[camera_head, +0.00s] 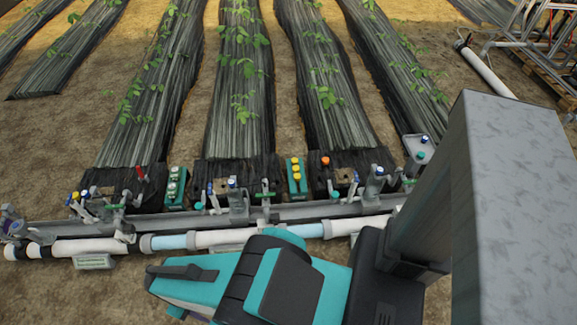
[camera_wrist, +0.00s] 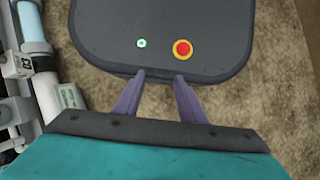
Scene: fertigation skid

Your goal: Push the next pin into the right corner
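My gripper (camera_wrist: 160,77) shows in the wrist view with its two purple fingers apart and nothing between them. In the head view its fingers are mostly hidden by my teal and black arm, low in the middle. No pin can be made out for certain. Several dark film-covered beds (camera_head: 240,110) run away from me, with small brown plates at their near ends; one brown plate (camera_head: 343,174) lies on the right middle bed. Small coloured caps stand near there, including an orange one (camera_head: 325,160). My gripper is apart from the beds.
A grey rail with white pipe (camera_head: 75,247) and several valves crosses in front of the beds. Teal blocks with yellow caps (camera_head: 296,178) and pale caps (camera_head: 176,187) stand between beds. A pallet with metal frames (camera_head: 545,55) is at far right. Bare soil lies in front.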

